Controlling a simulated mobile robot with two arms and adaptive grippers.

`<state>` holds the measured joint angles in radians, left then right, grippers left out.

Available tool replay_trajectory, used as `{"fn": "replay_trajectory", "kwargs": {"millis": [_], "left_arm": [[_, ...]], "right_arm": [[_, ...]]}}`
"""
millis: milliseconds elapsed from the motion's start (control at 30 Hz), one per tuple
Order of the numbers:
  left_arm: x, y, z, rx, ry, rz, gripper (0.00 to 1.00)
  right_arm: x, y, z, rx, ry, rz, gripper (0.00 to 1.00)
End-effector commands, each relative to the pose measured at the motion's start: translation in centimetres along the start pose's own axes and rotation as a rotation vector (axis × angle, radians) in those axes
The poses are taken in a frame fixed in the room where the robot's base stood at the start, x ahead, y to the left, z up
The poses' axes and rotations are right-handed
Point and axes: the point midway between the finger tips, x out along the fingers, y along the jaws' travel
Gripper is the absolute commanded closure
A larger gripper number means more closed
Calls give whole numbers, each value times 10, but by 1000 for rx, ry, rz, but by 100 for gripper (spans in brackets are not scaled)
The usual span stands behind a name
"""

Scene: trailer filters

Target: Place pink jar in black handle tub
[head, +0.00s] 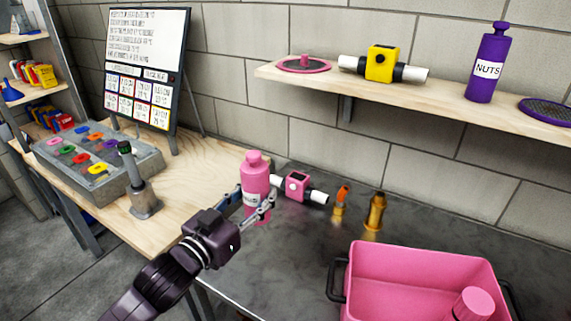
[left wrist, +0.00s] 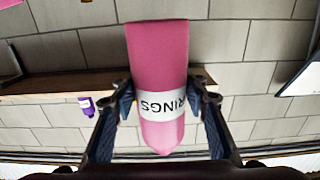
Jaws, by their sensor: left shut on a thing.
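The pink jar (head: 255,178) has a knobbed top and a white label. My left gripper (head: 256,203) is shut around its lower body near the table's back left part. In the left wrist view the pink jar (left wrist: 160,60) sits between both fingers (left wrist: 163,103), its label reading "RINGS" upside down. The pink tub with black handles (head: 420,270) stands at the front right, to the right of the jar and apart from it. A pink cylindrical thing (head: 473,304) is inside it. My right gripper is not in view.
A pink boxed fitting (head: 298,186) is close to the jar's right. A shelf (head: 440,95) above holds a purple jar (head: 487,65) and a yellow fitting (head: 380,64). A grey button console (head: 100,160) is at left.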

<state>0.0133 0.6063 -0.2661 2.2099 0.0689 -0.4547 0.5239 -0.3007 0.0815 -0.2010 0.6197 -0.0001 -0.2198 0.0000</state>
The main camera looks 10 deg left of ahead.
Motion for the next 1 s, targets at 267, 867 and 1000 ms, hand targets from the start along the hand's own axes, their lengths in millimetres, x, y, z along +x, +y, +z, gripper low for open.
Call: {"fn": "replay_trajectory", "kwargs": {"millis": [267, 867, 1000], "left_arm": [[-19, 21, 13, -11, -2, -25, 86], [-119, 24, 47, -2, -2, -329, 86], [-124, 22, 48, 0, 1, -348, 86]], "right_arm": [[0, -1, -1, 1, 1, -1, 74], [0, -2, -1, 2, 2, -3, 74], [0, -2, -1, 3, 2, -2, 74]]}}
